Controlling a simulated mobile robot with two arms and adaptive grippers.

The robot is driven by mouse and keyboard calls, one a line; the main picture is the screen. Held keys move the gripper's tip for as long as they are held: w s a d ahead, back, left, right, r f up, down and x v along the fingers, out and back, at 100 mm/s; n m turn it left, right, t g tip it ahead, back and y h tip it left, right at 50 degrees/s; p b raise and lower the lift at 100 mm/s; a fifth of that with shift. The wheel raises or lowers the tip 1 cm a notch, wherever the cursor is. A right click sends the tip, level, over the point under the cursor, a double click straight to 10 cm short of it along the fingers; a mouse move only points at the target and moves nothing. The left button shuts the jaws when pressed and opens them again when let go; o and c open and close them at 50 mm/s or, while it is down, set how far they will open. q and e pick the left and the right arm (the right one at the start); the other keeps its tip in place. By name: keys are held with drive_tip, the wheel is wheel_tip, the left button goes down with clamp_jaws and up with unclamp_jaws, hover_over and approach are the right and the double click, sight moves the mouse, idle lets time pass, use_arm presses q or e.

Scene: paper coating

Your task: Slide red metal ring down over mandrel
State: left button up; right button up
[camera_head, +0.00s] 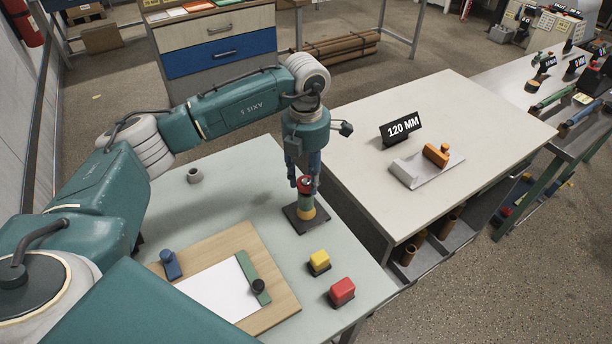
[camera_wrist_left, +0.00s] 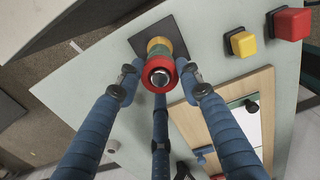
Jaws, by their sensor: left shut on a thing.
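The red metal ring (camera_head: 305,187) is at the top of the mandrel, above a green ring (camera_head: 306,201) and a yellow-orange ring (camera_head: 307,214). The stack stands upright on a square black base (camera_head: 295,221). My left gripper (camera_head: 303,184) points down from above and is shut on the red ring. In the left wrist view, the red ring (camera_wrist_left: 147,76) sits around the mandrel's metal tip (camera_wrist_left: 160,77), between the fingers of my left gripper (camera_wrist_left: 160,75). The rings hide the mandrel's shaft, so I cannot tell any gap under the red ring. My right gripper is not in view.
A wooden board (camera_head: 283,302) with white paper (camera_head: 215,293) lies at the front. A yellow block (camera_head: 319,261) and a red block (camera_head: 342,290) stand to its right. A small grey ring (camera_head: 194,176) lies at the back left. A table with a "120 MM" sign (camera_head: 402,128) adjoins on the right.

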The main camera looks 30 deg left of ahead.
use_arm(q)
drive_tip(key=shift+f, duration=0.2)
drive_tip(key=o, duration=1.2)
drive_tip(key=shift+r, duration=0.1)
wheel_tip(320, 180, up, 12)
